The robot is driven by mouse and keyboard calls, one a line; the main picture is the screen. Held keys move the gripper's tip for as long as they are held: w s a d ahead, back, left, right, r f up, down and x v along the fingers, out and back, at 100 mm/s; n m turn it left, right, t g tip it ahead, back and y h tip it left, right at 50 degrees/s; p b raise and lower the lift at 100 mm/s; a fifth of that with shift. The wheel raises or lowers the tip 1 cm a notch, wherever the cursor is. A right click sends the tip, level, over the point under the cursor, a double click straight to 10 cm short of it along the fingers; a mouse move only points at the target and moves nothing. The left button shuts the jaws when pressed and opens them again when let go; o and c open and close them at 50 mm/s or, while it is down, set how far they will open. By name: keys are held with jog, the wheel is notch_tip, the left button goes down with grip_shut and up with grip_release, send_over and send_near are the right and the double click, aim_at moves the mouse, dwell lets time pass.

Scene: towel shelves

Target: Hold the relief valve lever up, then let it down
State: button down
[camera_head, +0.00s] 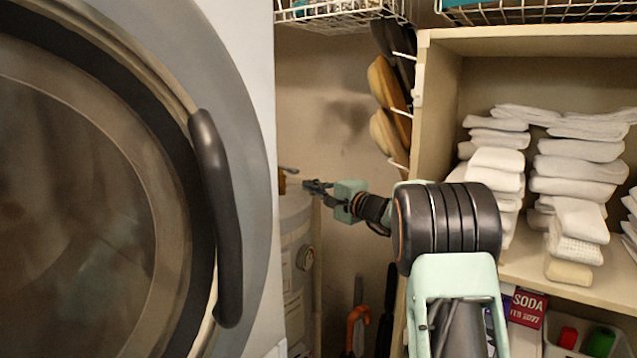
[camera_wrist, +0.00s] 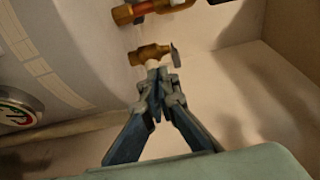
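The relief valve (camera_wrist: 150,54) is a small brass fitting on the side of the white tank, seen in the wrist view. A short grey piece at its right end looks like its lever (camera_wrist: 175,56). My gripper (camera_wrist: 161,78) has its two fingertips drawn close together just below the valve. I see nothing clearly held between them, and the fingertips partly cover the valve's lower side. In the head view my gripper (camera_head: 313,186) reaches left to the top of the tank, close to the small brass valve (camera_head: 289,171).
The white tank (camera_head: 295,225) stands between the washer's round door (camera_head: 228,220) and the wall. Another brass pipe fitting (camera_wrist: 150,8) is above the valve. Shelves with folded white towels (camera_head: 580,185) are on the right. Brushes (camera_head: 385,85) hang behind my arm.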

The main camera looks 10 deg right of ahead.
aim_at(293, 169)
jog(key=x, duration=0.5)
jog(key=shift+x, duration=0.85)
jog(key=shift+r, duration=0.1)
jog(key=shift+w+a+r+p, duration=0.2)
jog(key=shift+r+p, duration=0.3)
jog(key=shift+r, duration=0.35)
jog(key=shift+w+a+r+p, duration=0.1)
jog(key=shift+w+r+p, duration=0.1)
jog(key=shift+r+p, duration=0.5)
jog(key=shift+w+a+r+p, duration=0.1)
jog(key=shift+w+r+p, duration=0.15)
jog(key=shift+r, duration=0.75)
jog(key=shift+s, duration=0.1)
jog(key=shift+f, duration=0.1)
